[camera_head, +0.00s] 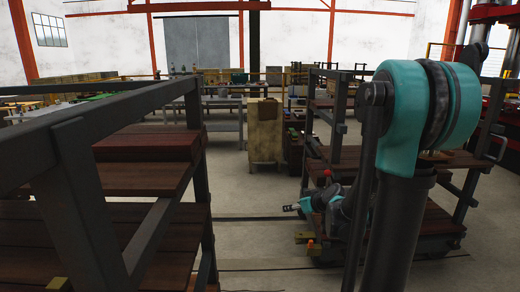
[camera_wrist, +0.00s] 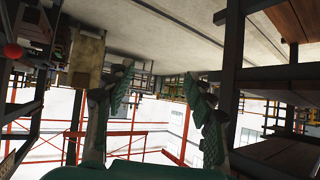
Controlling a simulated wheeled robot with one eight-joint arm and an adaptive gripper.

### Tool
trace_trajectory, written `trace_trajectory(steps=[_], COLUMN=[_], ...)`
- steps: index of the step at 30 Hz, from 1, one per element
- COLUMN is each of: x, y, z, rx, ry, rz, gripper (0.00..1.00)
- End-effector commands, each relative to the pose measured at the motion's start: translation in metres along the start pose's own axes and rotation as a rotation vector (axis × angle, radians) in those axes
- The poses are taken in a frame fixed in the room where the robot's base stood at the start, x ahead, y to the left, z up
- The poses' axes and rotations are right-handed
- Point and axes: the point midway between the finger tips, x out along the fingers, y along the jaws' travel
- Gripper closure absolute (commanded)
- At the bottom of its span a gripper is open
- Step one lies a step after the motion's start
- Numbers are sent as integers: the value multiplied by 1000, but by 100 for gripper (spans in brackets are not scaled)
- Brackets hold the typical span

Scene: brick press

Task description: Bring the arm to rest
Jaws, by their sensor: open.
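My arm rises on the right in the head view, with a large teal joint above a dark link. Lower down, its teal wrist and my gripper (camera_head: 290,207) show small, pointing left above the aisle floor. In the wrist view, which is upside down, both fingers of my gripper (camera_wrist: 158,80) stand wide apart. Nothing is between them. No held object shows in either view.
A dark rack with wooden shelves (camera_head: 150,178) stands close on the left. Another rack (camera_head: 440,222) stands behind my arm on the right. A tan cabinet (camera_head: 265,130) is farther back. The concrete floor (camera_head: 245,195) between the racks is clear.

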Motion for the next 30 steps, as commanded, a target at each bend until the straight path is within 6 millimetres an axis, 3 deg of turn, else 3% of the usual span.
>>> trace_trajectory(steps=[1, 6, 12, 16, 21, 30], x=[-12, -53, -106, -134, -155, -159], y=[-13, -42, -60, -63, -62, -61], z=[15, 72, 144, 181, 206, 210], rx=[22, 119, 240, 304, 352, 362], ry=[-49, -232, -425, -510, -561, -571], rz=[-1, 40, 157, 247, 324, 340], gripper=[46, 46, 46, 46, 46, 46])
